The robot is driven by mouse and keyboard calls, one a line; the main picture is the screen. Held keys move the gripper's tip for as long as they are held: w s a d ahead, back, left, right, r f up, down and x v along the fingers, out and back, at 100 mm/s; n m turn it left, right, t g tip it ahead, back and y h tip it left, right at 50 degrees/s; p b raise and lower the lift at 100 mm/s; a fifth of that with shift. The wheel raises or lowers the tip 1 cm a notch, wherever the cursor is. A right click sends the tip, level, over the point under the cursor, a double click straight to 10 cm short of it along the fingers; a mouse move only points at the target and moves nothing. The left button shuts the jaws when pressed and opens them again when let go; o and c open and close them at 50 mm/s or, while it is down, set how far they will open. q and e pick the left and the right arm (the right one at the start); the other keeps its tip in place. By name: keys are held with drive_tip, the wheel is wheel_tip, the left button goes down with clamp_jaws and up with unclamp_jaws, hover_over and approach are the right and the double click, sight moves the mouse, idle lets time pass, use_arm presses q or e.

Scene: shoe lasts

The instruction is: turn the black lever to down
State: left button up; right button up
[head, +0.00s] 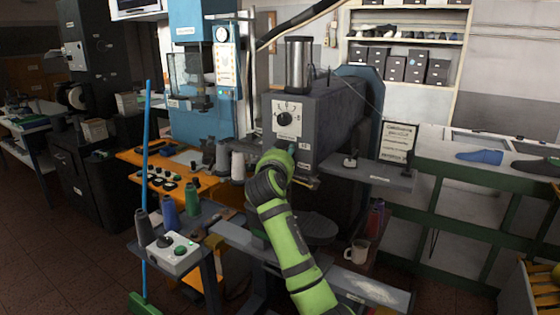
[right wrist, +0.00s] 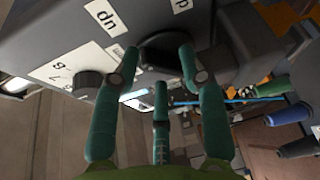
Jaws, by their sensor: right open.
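A black part that looks like the lever (right wrist: 164,46) sits on the face of the grey machine (right wrist: 52,28). It lies just beyond my fingers in the right wrist view, and I cannot tell which way it points. A white label (right wrist: 105,18) beside it reads as an upside-down "up"; a second label (right wrist: 181,4) is cut off at the top edge. My right gripper (right wrist: 160,66) is open, with its green fingers spread around the black part. I cannot tell if they touch it. In the head view my right arm hides the lever. My left gripper is not in view.
The machine's numbered dial (head: 284,118) is above my right wrist. An orange bench (head: 135,158) and thread spools (head: 192,199) stand to the left. A grey shelf (head: 385,175) juts out on the right, with a white mug (head: 357,252) below.

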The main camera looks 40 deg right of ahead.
drive_tip(key=v, duration=1.1)
drive_tip(key=shift+s+a, duration=0.2)
drive_tip(key=shift+s, duration=0.05)
